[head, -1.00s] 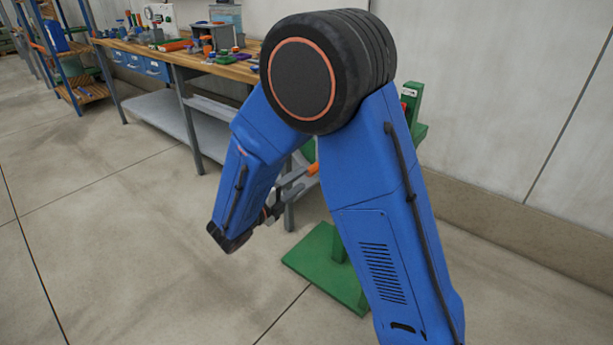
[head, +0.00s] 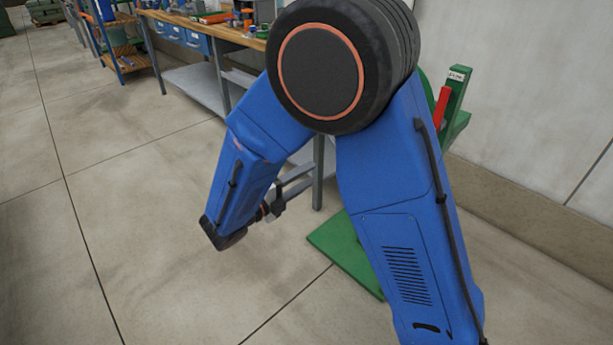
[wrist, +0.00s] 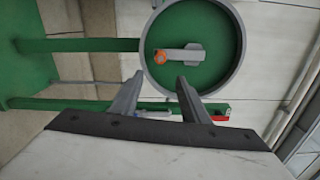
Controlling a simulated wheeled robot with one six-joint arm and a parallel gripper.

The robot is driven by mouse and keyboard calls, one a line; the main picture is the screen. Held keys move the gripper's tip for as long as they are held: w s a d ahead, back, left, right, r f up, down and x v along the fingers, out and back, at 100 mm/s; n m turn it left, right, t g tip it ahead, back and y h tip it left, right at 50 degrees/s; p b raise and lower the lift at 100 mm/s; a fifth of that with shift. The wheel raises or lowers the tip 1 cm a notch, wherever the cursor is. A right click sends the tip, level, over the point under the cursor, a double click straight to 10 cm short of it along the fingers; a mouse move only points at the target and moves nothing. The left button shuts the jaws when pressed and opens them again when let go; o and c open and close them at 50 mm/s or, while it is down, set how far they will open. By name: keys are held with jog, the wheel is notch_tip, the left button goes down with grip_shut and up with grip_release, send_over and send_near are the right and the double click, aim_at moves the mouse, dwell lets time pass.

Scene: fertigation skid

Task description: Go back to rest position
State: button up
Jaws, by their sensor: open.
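My blue arm is bent in front of the head camera and fills much of that view. My gripper (head: 292,181) shows beyond its lower end, with grey fingers partly hidden by the arm. In the wrist view my gripper (wrist: 158,88) is open, its two grey fingers apart with nothing between them. Beyond the fingertips is a round green housing (wrist: 222,65) with a grey rim. A grey lever with an orange end (wrist: 159,57) sits inside it, apart from the fingers.
A green stand has its base plate (head: 335,245) on the floor and a post with a red part (head: 441,107) at right. A wooden workbench (head: 215,31) with blue drawers stands behind. A shelf rack (head: 122,50) is at upper left. The floor at left is clear.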

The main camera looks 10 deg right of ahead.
jog(key=s+d+r+m+g+y, duration=0.1)
jog(key=s+d+m+g+y, duration=0.1)
jog(key=s+d+m+g, duration=0.55)
jog(key=s+d+r+m+g+y, duration=0.2)
jog(key=s+d+m, duration=0.2)
jog(key=d+m, duration=0.7)
jog(key=s+d+r+m+t+y, duration=0.1)
jog(key=s+m+y, duration=0.4)
jog(key=m, duration=0.6)
jog(key=s+d+r+m+t+y, duration=0.1)
jog(key=s+r+m+t+y, duration=0.1)
jog(key=s+m+y, duration=0.3)
jog(key=s+m, duration=0.4)
jog(key=m, duration=0.3)
jog(key=shift+s+d+r+t+y, duration=0.15)
jog(key=shift+t+y, duration=0.15)
jog(key=shift+t, duration=0.05)
